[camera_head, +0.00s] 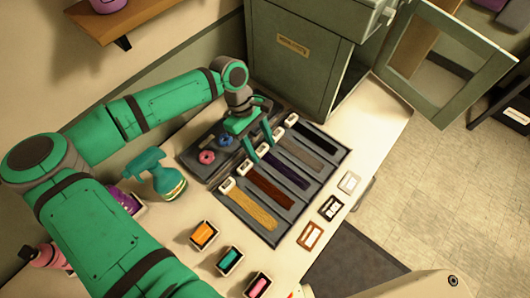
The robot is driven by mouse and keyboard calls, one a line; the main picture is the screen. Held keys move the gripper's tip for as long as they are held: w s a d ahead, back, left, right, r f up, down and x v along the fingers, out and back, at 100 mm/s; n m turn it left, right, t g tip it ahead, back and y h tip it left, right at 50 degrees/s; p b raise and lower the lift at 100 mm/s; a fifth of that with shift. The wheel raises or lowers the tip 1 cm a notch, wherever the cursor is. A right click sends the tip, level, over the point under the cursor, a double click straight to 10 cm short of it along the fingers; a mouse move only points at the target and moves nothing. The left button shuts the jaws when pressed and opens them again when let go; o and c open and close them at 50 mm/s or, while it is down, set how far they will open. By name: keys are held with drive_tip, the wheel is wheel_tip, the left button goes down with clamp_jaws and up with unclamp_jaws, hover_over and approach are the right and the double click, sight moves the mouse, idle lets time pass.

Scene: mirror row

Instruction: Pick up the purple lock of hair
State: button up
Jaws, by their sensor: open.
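The purple lock of hair (288,172) is very dark and lies in a slot of a dark grey tray (337,158). It is the middle one of several locks, with a white clip at its upper-left end. My gripper (264,151) is open and points down at that clip end, one finger on each side of it in the picture. I cannot tell its height above the clip, or whether it touches. Nothing shows held between the fingers.
An auburn lock (270,188) and a blonde lock (253,208) lie below; a grey-brown lock (304,155) and a black lock (318,138) above. A green spray bottle (162,175) stands left. A grey-green cabinet (298,62) with an open door (455,95) stands behind.

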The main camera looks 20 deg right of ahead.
drive_tip(key=c, duration=0.8)
drive_tip(key=shift+c, duration=0.2)
drive_tip(key=shift+r, duration=0.1)
